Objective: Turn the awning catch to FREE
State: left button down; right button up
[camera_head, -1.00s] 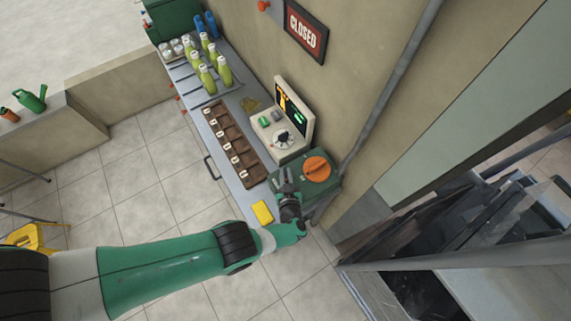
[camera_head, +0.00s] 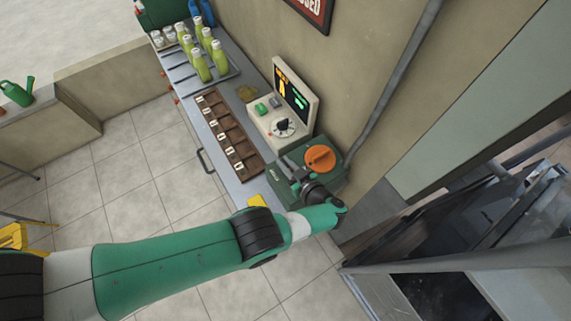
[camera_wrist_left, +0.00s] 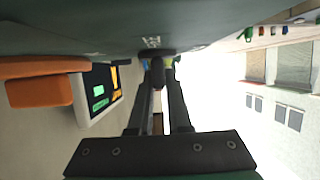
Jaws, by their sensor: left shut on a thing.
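The green box (camera_head: 334,179) at the near end of the counter carries a large orange knob (camera_head: 320,158); the knob also shows at the left in the left wrist view (camera_wrist_left: 40,92). My left gripper (camera_head: 295,172) is at the box's left part, beside the orange knob. In the left wrist view its two fingers (camera_wrist_left: 158,82) are shut on a small dark piece at the green face, which looks like the awning catch (camera_wrist_left: 157,58). A small pale label (camera_wrist_left: 152,41) sits by it, too small to read. The catch's setting cannot be told. My right gripper is out of view.
A cream control unit (camera_head: 272,128) with a lit screen stands just behind the box. A brown tray (camera_head: 222,130) and green bottles (camera_head: 201,67) are farther along the counter. A grey pipe (camera_head: 393,87) runs along the wall at the right.

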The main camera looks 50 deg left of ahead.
pick_arm(q)
jog(key=c, duration=0.9)
grip_release()
jog(key=shift+a, duration=0.1)
jog(key=shift+o, duration=0.2)
jog(key=v, duration=1.1)
jog(key=shift+s+d+r, duration=0.1)
jog(key=shift+d, duration=0.3)
